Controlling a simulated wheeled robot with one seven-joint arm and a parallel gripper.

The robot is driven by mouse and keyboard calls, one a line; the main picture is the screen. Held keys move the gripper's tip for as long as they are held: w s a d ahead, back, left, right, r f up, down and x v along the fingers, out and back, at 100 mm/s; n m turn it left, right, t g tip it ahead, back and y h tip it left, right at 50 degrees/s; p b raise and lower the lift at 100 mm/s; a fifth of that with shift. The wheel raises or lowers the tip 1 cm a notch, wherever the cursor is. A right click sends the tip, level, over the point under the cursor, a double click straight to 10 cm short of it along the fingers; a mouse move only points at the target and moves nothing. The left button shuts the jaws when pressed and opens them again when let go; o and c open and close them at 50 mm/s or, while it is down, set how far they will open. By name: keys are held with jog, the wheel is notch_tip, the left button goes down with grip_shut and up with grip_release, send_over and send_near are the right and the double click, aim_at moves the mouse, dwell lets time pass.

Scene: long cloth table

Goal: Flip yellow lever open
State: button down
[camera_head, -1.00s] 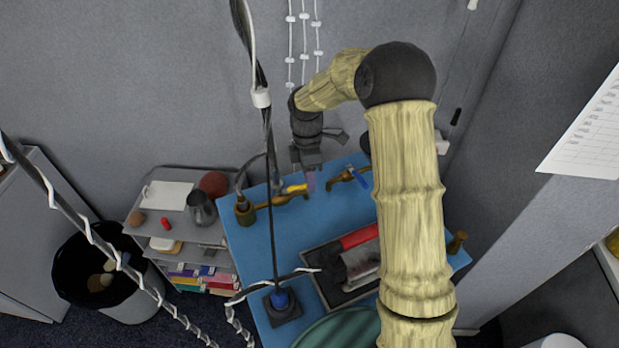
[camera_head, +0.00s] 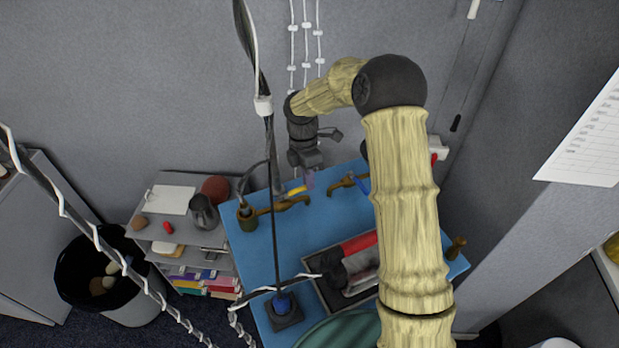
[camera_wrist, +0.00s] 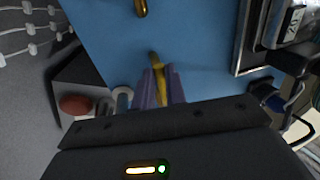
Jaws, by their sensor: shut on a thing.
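The yellow lever (camera_head: 297,190) sits on the left brass tap (camera_head: 270,207) at the back of the blue table. My gripper (camera_head: 309,180) reaches down at the lever's right end. In the wrist view my purple fingers (camera_wrist: 162,88) are closed around a narrow yellow piece, the lever (camera_wrist: 160,84). Part of the lever is hidden between the fingers, and its exact angle is hard to tell.
A second brass tap (camera_head: 347,181) with a blue lever (camera_head: 363,187) stands to the right. A red and grey device (camera_head: 352,264) lies in a dark tray in front. A shelf rack (camera_head: 180,237) stands left, close to the wall.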

jog(key=c, duration=1.4)
grip_release()
jog(key=shift+w, duration=0.15)
jog(key=shift+c, duration=0.2)
jog(key=shift+a, duration=0.15)
jog(key=shift+r, duration=0.35)
jog(key=w+a+r+b, duration=0.1)
jog(key=w+r+b, duration=0.2)
jog(key=r, duration=1.3)
jog(key=shift+r, duration=0.2)
jog(key=shift+a, duration=0.15)
